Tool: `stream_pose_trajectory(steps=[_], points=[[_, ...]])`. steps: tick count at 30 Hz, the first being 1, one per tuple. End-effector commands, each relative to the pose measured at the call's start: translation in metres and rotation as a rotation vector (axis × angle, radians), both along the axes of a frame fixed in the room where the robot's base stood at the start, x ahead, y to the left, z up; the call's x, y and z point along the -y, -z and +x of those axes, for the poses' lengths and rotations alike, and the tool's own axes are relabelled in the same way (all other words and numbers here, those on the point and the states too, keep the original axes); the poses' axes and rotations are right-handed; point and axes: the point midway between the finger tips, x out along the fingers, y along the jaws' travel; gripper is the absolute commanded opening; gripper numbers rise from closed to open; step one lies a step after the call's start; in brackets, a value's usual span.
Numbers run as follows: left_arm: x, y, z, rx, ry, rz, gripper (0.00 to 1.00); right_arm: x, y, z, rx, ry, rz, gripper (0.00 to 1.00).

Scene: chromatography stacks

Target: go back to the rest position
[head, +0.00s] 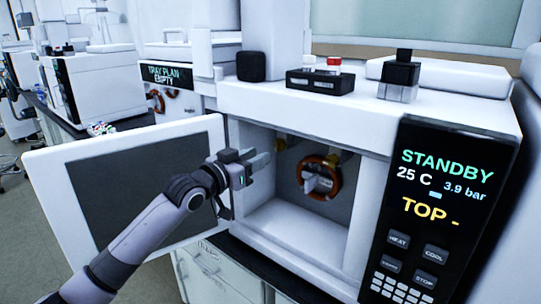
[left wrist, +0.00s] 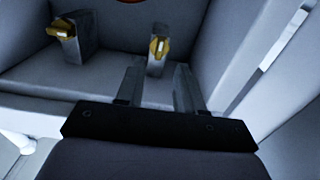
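My left gripper (head: 262,160) is at the open front of the white oven (head: 290,262), by the left side of its opening. In the left wrist view its two fingers (left wrist: 156,78) stand apart with nothing between them. The oven door (head: 130,185) is swung open to the left, and my left arm passes in front of it. A copper-coloured coil (head: 318,192) hangs inside the oven at the back, clear of the gripper. Two brass fittings on grey posts, one left (left wrist: 68,32) and one nearer the middle (left wrist: 157,50), show ahead of the fingers. My right gripper is not seen.
The oven's panel (head: 437,215) reads STANDBY, 25 C, 3.9 bar, TOP -. Small black blocks and a vial rack (head: 320,82) stand on its top. Another instrument (head: 100,82) stands at the left. Open floor shows at the far left.

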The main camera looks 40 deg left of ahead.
Motion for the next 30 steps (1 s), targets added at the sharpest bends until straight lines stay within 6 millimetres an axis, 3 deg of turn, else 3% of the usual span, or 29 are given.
stream_pose_trajectory(steps=[7, 10, 14, 18, 21, 25, 30], points=[[0.001, 0.003, 0.0, -0.004, 0.001, 0.0, 0.37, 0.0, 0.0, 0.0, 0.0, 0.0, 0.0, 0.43], [0.009, 0.025, -0.003, -0.035, 0.007, 0.004, 0.37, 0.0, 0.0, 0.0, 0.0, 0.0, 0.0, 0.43], [0.033, 0.092, -0.02, -0.127, 0.021, 0.018, 0.37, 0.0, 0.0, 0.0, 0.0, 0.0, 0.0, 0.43], [0.071, 0.184, -0.061, -0.261, 0.047, 0.042, 0.37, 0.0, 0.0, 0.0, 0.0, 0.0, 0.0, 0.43], [0.1, 0.239, -0.101, -0.348, 0.067, 0.059, 0.37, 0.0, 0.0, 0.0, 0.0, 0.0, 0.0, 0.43], [0.137, 0.298, -0.16, -0.459, 0.092, 0.076, 0.37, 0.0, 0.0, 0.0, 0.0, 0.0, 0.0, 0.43], [0.175, 0.342, -0.228, -0.566, 0.116, 0.094, 0.37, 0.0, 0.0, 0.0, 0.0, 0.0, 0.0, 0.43]])
